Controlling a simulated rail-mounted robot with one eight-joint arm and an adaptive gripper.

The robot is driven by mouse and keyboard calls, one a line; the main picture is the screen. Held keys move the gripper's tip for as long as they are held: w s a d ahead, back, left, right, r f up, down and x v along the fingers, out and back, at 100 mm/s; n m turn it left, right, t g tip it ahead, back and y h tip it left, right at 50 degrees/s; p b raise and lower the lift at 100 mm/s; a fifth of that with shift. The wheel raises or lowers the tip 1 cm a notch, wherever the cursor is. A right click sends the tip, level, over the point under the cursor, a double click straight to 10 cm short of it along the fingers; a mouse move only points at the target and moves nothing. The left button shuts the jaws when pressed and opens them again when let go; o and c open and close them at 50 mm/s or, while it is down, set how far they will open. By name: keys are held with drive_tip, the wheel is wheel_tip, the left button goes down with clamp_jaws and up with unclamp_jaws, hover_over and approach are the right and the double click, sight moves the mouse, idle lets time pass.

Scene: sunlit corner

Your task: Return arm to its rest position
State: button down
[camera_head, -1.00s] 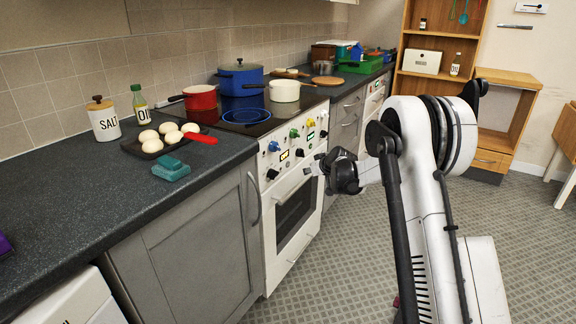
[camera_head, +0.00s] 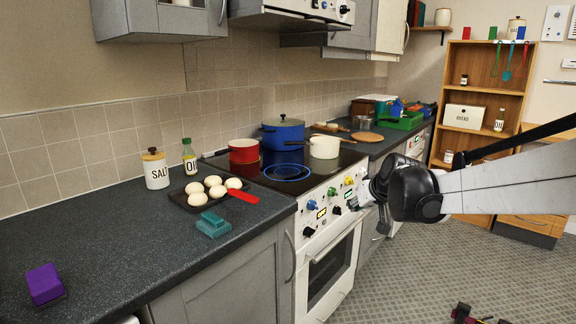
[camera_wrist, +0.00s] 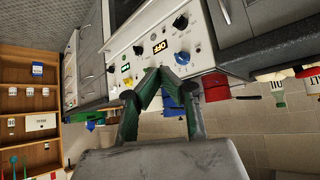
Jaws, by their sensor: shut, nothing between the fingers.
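My arm reaches in from the right in the head view. My gripper (camera_head: 358,204) is in front of the stove's control panel, small and partly hidden by the wrist. In the wrist view my gripper (camera_wrist: 157,73) shows two dark green fingers meeting at their tips, with nothing held. The stove (camera_head: 335,268) stands beyond it, with coloured knobs and a small lit display. I cannot tell the exact gap between the fingertips and the panel, though they appear apart from it.
A red pot (camera_head: 243,151), a blue pot (camera_head: 283,134) and a white pan (camera_head: 324,147) stand on the cooktop. A black tray (camera_head: 181,197) of several eggs, a teal block (camera_head: 213,225) and a purple block (camera_head: 45,285) lie on the counter. The floor (camera_head: 400,285) is mostly open.

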drive_tip(key=s+r+m+g+h+p, duration=0.1)
drive_tip(key=s+p, duration=0.5)
drive_tip(key=s, duration=3.2)
wheel_tip(320, 180, up, 2)
drive_tip(key=shift+d+r+m+g+h, duration=0.25)
drive_tip(key=shift+d+m+g+h, duration=0.1)
drive_tip(key=shift+m+h, duration=0.4)
drive_tip(key=shift+a, duration=0.1)
